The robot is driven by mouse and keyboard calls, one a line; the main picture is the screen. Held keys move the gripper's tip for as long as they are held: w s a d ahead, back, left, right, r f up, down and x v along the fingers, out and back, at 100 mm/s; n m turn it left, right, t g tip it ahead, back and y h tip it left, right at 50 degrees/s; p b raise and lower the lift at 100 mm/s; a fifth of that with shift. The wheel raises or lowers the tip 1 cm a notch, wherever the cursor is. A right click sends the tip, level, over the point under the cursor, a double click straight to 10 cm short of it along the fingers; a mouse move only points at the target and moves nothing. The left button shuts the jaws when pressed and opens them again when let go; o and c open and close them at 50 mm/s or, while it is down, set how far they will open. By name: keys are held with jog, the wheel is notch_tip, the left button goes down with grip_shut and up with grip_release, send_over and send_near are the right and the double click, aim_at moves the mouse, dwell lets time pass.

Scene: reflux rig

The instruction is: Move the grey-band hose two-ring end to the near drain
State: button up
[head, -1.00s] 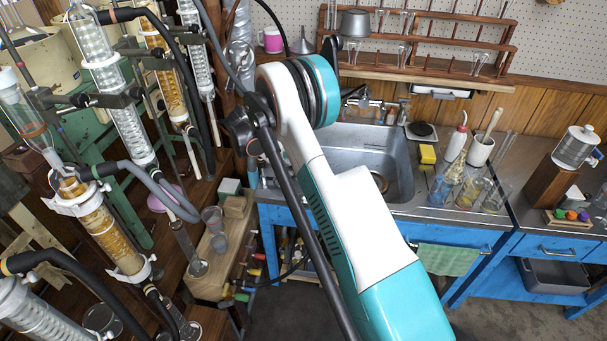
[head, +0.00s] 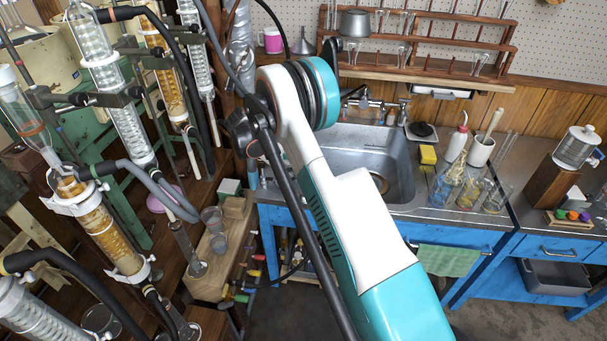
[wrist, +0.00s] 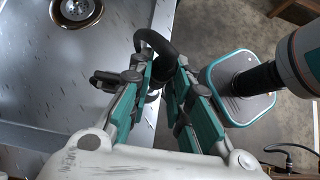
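My gripper (wrist: 163,84) shows in the wrist view, its teal fingers closed in on a black hose (wrist: 152,40). The hose bends in a short arch just past the fingertips. The fingers cover much of it, so I cannot make out its band or rings. A round drain (wrist: 76,8) in the metal sink shows at the upper left of the wrist view, apart from the gripper. In the head view the sink's drain (head: 380,182) is partly behind my arm. My gripper is hidden in the head view.
Glass condensers (head: 108,232) with clamps and looping hoses crowd the left. The sink basin (head: 400,160) is open on top. A yellow sponge (head: 427,154), a white bottle (head: 456,140) and glassware stand to its right. A green towel (head: 447,260) hangs in front.

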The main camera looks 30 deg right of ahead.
jog(key=o, duration=0.5)
jog(key=shift+c, duration=0.2)
jog(key=s+a+r+m+t+y, duration=0.1)
jog(key=s+r+t, duration=0.15)
jog(key=r, duration=0.75)
jog(key=s+a+r+m+t, duration=0.1)
jog(key=s+a+r, duration=0.15)
jog(key=r, duration=0.75)
jog(key=s+a+r+m+t+y, duration=0.2)
jog(key=s+a+r+t, duration=0.15)
jog(key=s, duration=0.45)
jog(key=s+a+r+m+t+y, duration=0.2)
jog(key=s+a+m, duration=0.15)
jog(key=s, duration=0.55)
jog(key=s+a+f+m+t+y, duration=0.2)
jog(key=s+a, duration=0.3)
jog(key=s, duration=0.3)
jog(key=shift+s+f+m+t, duration=0.15)
jog(key=shift+f+m+t, duration=0.25)
jog(key=shift+t, duration=0.5)
